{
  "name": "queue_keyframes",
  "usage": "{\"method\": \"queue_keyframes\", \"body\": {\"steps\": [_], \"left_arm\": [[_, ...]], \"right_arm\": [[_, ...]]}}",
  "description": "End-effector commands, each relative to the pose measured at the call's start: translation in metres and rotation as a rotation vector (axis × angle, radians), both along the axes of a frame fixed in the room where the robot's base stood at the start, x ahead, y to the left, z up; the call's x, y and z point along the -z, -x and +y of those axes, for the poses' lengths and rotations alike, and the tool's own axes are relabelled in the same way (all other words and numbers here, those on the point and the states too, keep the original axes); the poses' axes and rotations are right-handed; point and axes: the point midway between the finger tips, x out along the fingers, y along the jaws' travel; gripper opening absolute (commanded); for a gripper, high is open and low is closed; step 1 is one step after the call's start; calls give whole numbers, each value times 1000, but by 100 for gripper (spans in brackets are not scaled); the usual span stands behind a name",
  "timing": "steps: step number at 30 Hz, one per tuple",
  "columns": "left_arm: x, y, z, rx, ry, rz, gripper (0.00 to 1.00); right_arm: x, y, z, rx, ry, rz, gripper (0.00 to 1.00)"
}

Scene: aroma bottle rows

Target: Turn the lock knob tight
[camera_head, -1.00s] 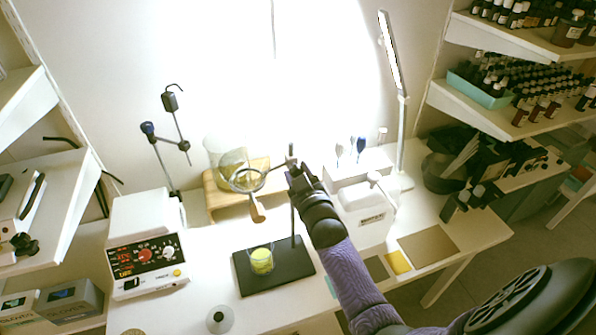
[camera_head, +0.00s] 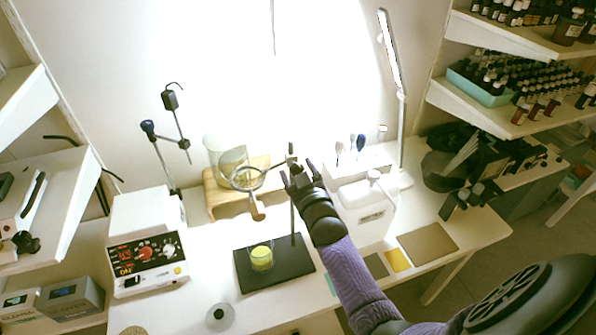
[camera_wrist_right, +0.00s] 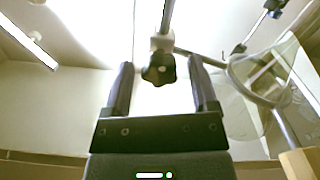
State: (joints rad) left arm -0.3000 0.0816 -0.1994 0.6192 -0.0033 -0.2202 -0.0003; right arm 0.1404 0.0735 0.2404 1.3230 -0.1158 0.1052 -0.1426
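The dark, lobed lock knob (camera_wrist_right: 158,68) sits on a pale clamp block (camera_wrist_right: 161,43) on the metal stand rod, in the right wrist view. In the head view the stand's rod (camera_head: 292,218) rises from a black base plate (camera_head: 287,271), with a ring holder (camera_head: 247,179) to the left of the clamp. My right gripper (camera_head: 297,172) is just in front of the clamp. In the wrist view its two fingers (camera_wrist_right: 160,70) are apart, one on each side of the knob, with visible gaps and nothing held. My left gripper is out of view.
A glass with yellow contents (camera_head: 262,257) stands on the base plate. A glass beaker (camera_head: 223,158) is behind the ring near a wooden stand (camera_head: 212,205). A control box (camera_head: 147,255) stands left.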

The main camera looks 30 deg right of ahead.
Motion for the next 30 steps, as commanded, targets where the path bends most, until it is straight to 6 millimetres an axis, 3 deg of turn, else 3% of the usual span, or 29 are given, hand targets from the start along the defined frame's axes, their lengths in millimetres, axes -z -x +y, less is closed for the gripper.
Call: {"method": "queue_keyframes", "body": {"steps": [10,21,24,30], "left_arm": [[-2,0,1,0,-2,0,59],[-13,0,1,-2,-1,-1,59],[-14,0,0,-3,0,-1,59],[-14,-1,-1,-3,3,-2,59]], "right_arm": [[0,5,1,0,1,1,80],[0,81,20,0,0,3,80],[1,93,22,0,0,2,80],[0,97,23,0,1,0,80]]}}
